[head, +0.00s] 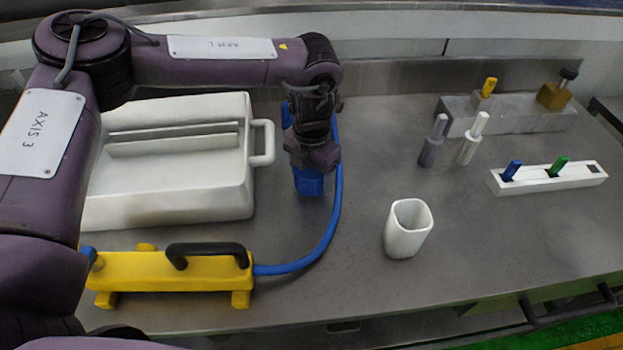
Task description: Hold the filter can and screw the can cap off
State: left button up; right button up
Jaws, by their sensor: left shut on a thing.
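My left gripper (311,163) points down over the bench, right of the white tray. It is shut on a blue body (309,182), whose lower end shows below the fingers. More blue shows behind the wrist, but the gripper and wrist hide most of it. I cannot tell for sure whether this blue body is the filter can, and I cannot make out a can cap on it. My right gripper is not in view.
A white tray (240,203) with a handle stands left. A yellow unit (140,270) with a blue hose (330,225) lies in front. A white cup (408,230), two grey-white cylinders, a grey block (520,117) and a white rack (550,180) stand right. The bench's middle is clear.

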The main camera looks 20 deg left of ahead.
pick_arm(q)
notch_tip(320, 180, down, 2)
jog(key=shift+f, duration=0.35)
jog(key=shift+f, duration=0.2)
jog(key=o, duration=1.1)
jog(key=shift+r, duration=0.1)
